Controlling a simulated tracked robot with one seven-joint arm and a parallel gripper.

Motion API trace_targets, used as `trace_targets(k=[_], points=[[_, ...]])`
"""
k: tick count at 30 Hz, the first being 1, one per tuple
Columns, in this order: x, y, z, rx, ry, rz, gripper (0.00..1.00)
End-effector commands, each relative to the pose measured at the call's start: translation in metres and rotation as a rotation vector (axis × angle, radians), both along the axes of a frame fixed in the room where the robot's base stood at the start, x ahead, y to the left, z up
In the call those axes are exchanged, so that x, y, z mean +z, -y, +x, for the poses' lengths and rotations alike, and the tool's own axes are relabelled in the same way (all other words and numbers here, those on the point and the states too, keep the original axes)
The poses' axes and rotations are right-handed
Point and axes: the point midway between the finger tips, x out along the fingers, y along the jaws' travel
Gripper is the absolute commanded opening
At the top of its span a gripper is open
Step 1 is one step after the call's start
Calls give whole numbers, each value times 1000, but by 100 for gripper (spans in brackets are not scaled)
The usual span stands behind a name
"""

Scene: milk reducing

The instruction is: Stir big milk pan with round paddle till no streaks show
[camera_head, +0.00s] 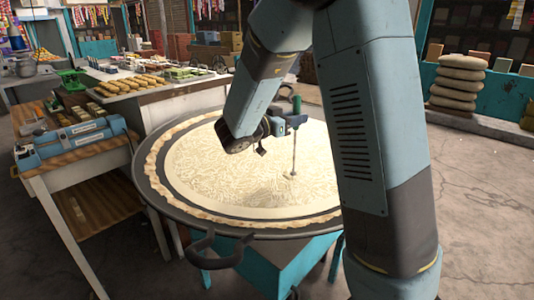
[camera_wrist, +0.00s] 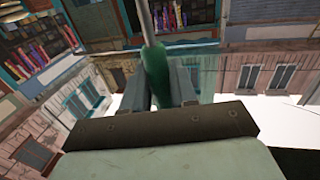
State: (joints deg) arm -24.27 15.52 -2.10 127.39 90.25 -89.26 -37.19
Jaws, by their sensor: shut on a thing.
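The big milk pan (camera_head: 157,200) is a wide dark round pan in the middle of the head view. Cream-coloured milk (camera_head: 215,172) fills it, with many pale squiggly streaks across the surface and a crusty band round the edge. The paddle (camera_head: 294,150) has a green handle and a thin rod that reaches down to the milk right of the pan's centre. Its round end is small and partly hidden at the surface. My gripper (camera_head: 295,121) is shut on the green handle above the milk. In the wrist view the green handle (camera_wrist: 156,72) sits between the fingers.
A teal stand (camera_head: 275,265) is under the pan, and a dark handle (camera_head: 215,250) sticks out in front. A wooden table (camera_head: 75,150) with a blue scale (camera_head: 72,140) stands at left. A white counter (camera_head: 165,103) with trays of sweets is behind. Stacked sacks (camera_head: 458,82) stand at right.

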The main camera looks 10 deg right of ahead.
Motion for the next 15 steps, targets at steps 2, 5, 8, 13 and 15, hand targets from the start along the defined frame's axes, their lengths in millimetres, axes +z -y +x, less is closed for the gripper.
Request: trace_targets(k=[2,5,8,13,15], points=[[0,-4,-3,0,1,0,0],[1,-6,-5,-2,1,-1,0],[1,-7,-6,-2,0,-1,0],[0,-7,-6,-2,0,-1,0],[1,-7,-6,-2,1,-1,0]])
